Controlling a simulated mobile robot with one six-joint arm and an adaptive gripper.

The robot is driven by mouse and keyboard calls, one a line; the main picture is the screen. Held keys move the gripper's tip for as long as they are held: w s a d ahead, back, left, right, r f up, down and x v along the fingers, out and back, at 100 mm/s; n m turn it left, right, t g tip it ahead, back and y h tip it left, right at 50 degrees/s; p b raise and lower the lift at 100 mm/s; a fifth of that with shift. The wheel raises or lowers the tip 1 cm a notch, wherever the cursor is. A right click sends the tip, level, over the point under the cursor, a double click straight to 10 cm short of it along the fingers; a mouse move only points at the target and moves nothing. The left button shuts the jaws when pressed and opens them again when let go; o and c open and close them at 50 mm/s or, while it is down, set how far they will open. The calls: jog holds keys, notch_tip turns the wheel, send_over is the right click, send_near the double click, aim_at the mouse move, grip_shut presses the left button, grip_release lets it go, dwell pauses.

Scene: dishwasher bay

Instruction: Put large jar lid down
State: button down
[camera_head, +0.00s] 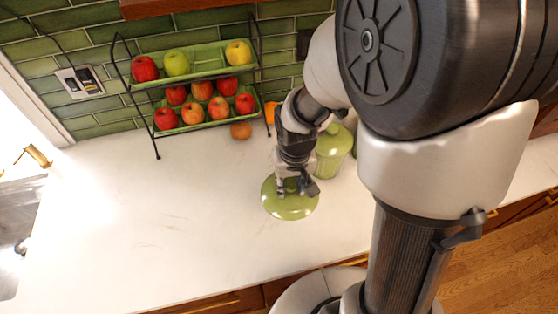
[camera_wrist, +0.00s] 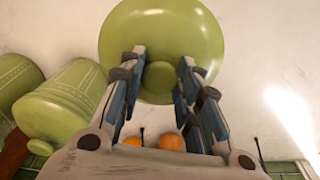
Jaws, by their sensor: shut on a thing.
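The large jar lid (camera_head: 290,208) is a round green disc with a knob. It is at or just above the white counter, near the front edge; I cannot tell whether it touches. My gripper (camera_head: 291,188) points down over it, with its fingers around the knob. In the wrist view the lid (camera_wrist: 190,30) fills the top middle, and its knob (camera_wrist: 159,80) sits between the two fingers of my gripper (camera_wrist: 160,75). A green jar (camera_head: 332,150) stands on the counter just behind and right of the lid, partly hidden by my arm.
A two-tier rack (camera_head: 190,62) of apples stands against the green tiled wall. A loose orange fruit (camera_head: 241,130) lies by the rack's foot. The white counter (camera_head: 160,225) is clear to the left, and a sink (camera_head: 17,225) is at the far left.

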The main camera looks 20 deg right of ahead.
aim_at(289, 204)
notch_tip(289, 204, down, 11)
jog(key=shift+r+b, duration=0.2)
jog(key=shift+b, duration=1.05)
jog(key=shift+f, duration=0.2)
jog(key=c, duration=1.2)
grip_release()
jog(key=shift+r, duration=0.15)
jog(key=r+p, duration=0.1)
jog(key=r, duration=0.3)
jog(key=s+r+p, duration=0.1)
jog(key=r, duration=0.3)
jog(key=r+p, duration=0.1)
jog(key=r, duration=0.3)
jog(key=shift+s+a, duration=0.1)
jog(key=shift+s, duration=0.1)
jog(key=s+r+t, duration=0.1)
jog(key=s+r, duration=0.3)
jog(key=r, duration=0.2)
jog(key=s+r+t, duration=0.1)
jog(key=s+r, duration=0.3)
jog(key=r, duration=0.2)
jog(key=s+r+n+t, duration=0.1)
jog(key=s+r, duration=0.4)
jog(key=r, duration=0.1)
jog(key=shift+s+r, duration=0.1)
